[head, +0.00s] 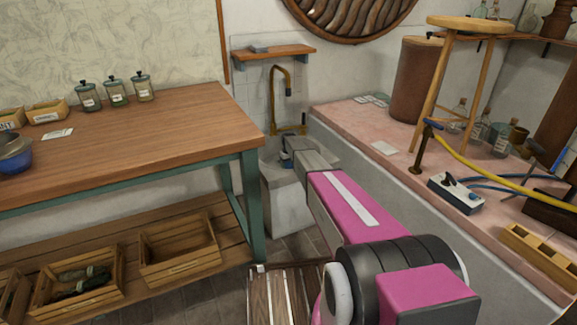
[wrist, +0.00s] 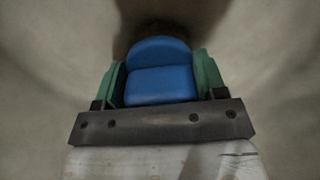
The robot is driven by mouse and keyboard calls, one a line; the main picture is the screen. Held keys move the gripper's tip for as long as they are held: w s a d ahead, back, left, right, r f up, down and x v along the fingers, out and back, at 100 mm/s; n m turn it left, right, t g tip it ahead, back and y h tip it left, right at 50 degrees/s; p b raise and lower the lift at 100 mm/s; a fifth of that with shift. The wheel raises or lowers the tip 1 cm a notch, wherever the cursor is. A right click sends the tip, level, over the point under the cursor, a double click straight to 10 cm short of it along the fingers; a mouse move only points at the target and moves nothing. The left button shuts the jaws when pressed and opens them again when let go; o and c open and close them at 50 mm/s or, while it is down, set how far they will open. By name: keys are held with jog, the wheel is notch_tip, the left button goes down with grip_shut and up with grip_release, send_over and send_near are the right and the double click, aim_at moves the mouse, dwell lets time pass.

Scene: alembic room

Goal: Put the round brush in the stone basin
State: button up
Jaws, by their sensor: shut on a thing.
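My gripper (wrist: 160,76) is shut on the round brush, its green fingers on either side of the blue body (wrist: 160,86). A dark brown patch, likely the bristles (wrist: 150,32), shows beyond the blue part. Pale grey curved surfaces surround it in the wrist view. In the head view the stone basin (head: 286,208) is a grey block under the brass tap, between the wooden table and the pink counter. My arm reaches over to it, and my gripper (head: 289,150) is at the basin's top. The brush is mostly hidden there; I cannot tell whether it touches the basin.
The brass tap (head: 282,90) rises close behind my gripper. The wooden table (head: 150,130) stands left, with jars and small boxes. The pink counter (head: 360,125) stands right, with a stool, bottles and a yellow hose. A small shelf (head: 275,52) hangs above the tap.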

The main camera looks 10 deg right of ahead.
jog(key=o, duration=1)
jog(key=shift+f, duration=0.1)
notch_tip(320, 180, up, 12)
jog(key=shift+f, duration=0.1)
jog(key=shift+s+r, duration=0.2)
jog(key=shift+s, duration=0.1)
jog(key=s+r+m, duration=0.1)
jog(key=s+r, duration=0.2)
jog(key=s, duration=1.6)
jog(key=s+r+m, duration=0.1)
jog(key=s+r, duration=0.1)
jog(key=s, duration=1.6)
jog(key=s+r+m, duration=0.1)
jog(key=s+r, duration=0.2)
jog(key=s, duration=1.6)
jog(key=shift+s+r+m, duration=0.3)
jog(key=shift+s, duration=0.05)
